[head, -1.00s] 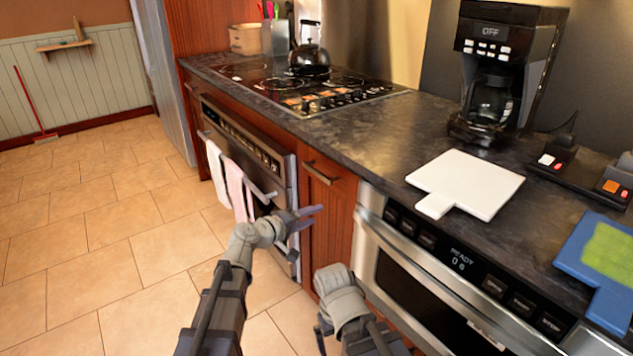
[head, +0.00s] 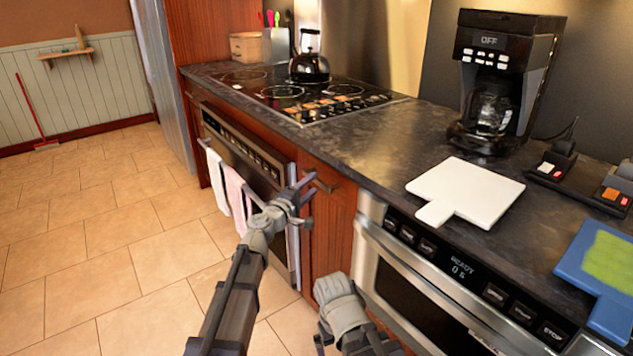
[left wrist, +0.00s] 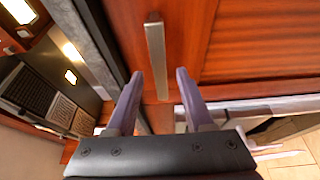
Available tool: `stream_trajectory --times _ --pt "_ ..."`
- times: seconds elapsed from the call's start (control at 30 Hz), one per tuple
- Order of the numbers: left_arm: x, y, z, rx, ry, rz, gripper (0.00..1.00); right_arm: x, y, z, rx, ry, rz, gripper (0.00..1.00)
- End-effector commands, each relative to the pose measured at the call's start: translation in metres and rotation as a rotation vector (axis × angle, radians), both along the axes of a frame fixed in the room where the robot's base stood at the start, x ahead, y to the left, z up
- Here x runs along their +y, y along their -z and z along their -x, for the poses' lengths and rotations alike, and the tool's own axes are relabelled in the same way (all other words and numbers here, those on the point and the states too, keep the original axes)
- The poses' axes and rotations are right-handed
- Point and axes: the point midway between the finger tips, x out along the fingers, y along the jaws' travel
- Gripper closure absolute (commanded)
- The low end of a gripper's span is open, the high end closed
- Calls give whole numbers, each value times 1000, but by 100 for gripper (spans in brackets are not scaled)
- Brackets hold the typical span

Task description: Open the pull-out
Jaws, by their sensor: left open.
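The pull-out (head: 329,222) is a narrow reddish wooden front between the oven and the microwave drawer. Its front looks shut, flush under the counter. Its metal bar handle (head: 321,183) is near the top, partly covered by my left gripper (head: 307,202). In the left wrist view, the handle (left wrist: 155,60) lies just ahead of the gap between the two fingers of my left gripper (left wrist: 160,77), which are open and empty. My right gripper (head: 323,334) is low at the bottom of the head view, in front of the microwave drawer side; its fingers are mostly hidden.
The oven (head: 245,150) with hanging towels (head: 233,191) is left of the pull-out. The microwave drawer (head: 425,285) is to the right. The dark counter (head: 375,150) holds a white board (head: 470,190) and a coffee maker (head: 500,85). The tiled floor (head: 110,235) is clear.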

Motion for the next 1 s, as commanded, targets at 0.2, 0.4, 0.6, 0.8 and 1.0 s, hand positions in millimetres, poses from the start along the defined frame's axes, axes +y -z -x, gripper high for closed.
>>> stream_trajectory --times 0.2,0.4,0.6,0.8,1.0 --pt "-17 0 -28 0 1 0 48 0 0 0 0 0 0 0" --pt "-19 0 -31 0 0 0 48 0 0 0 0 0 0 0" --pt "-19 0 -30 0 0 0 58 0 0 0 0 0 0 0" --pt "-19 0 -30 0 0 0 80 0 0 0 0 0 0 0" --pt "-18 0 -30 -1 0 -1 100 0 0 0 0 0 0 0"
